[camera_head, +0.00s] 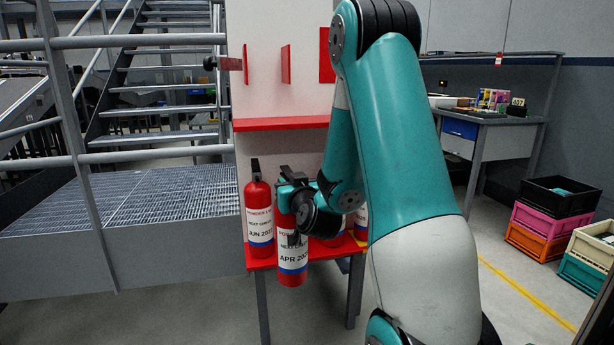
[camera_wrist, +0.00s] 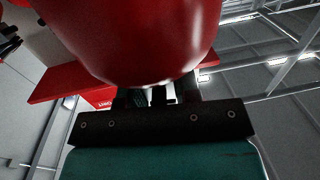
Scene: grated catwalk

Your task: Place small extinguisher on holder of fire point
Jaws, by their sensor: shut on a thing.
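My gripper (camera_head: 297,212) is shut on a red extinguisher (camera_head: 291,262) with a white label reading APR and a blue band. It hangs upright in front of the lower red shelf, its base below the shelf's front edge. In the wrist view the red cylinder (camera_wrist: 140,40) fills the top, and the fingers (camera_wrist: 155,97) are partly hidden behind it. The fire point is a pale panel (camera_head: 262,90) with an upper red shelf (camera_head: 282,123) and upright red plates (camera_head: 286,64). I cannot tell which part is the holder.
Another extinguisher (camera_head: 259,217), labelled JUN, stands on the lower red shelf (camera_head: 262,263); more red ones (camera_head: 361,222) stand partly hidden behind my arm. A railing and grated platform (camera_head: 150,200) lie left. Stacked crates (camera_head: 548,217) and a desk (camera_head: 488,125) stand right.

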